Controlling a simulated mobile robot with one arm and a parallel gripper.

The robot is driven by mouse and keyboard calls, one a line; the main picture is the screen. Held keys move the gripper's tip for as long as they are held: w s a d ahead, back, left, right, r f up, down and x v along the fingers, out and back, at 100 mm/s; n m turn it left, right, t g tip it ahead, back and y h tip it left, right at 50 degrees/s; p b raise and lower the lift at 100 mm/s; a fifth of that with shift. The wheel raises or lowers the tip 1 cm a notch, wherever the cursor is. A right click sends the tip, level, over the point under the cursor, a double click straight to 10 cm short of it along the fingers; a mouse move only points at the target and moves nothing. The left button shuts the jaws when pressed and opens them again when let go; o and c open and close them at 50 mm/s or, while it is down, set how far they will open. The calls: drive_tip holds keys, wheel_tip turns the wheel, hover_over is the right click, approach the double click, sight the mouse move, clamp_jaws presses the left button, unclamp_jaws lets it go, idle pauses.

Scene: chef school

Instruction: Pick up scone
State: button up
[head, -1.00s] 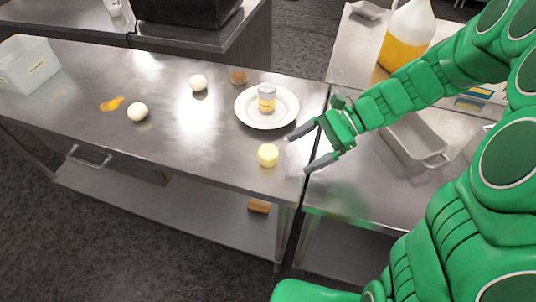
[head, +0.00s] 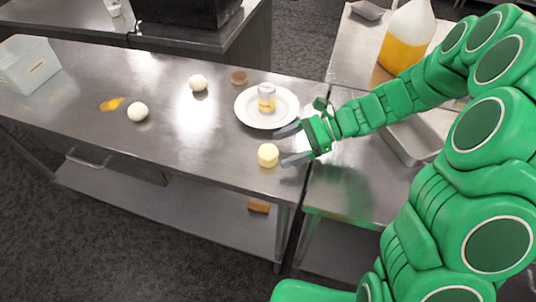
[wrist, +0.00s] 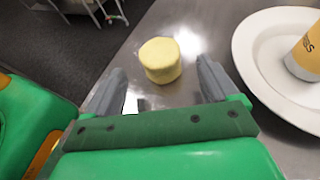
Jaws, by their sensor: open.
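A short, pale yellow round piece (head: 268,155), which looks like the scone, stands on the steel table near its front right corner. It also shows in the wrist view (wrist: 160,60), just past the fingertips and roughly in line with the gap between them. My gripper (head: 287,147) is open and empty, just right of the yellow piece, with its fingers pointing left towards it. In the wrist view both grey fingers are apart, with bare steel between them. I see no finger clearly touching the piece.
A white plate (head: 247,115) with a small labelled jar (head: 266,98) stands close behind my gripper. A brown round item (head: 239,77), two white eggs (head: 138,112) (head: 198,83), an orange blob (head: 111,104) and a clear bin (head: 20,72) lie further left and back.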

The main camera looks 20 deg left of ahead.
sight(274, 150)
drive_tip(key=x, duration=0.4)
drive_tip(key=shift+f, duration=0.1)
drive_tip(key=shift+c, duration=0.4)
drive_tip(key=c, duration=1.1)
drive_tip(key=shift+o, duration=0.2)
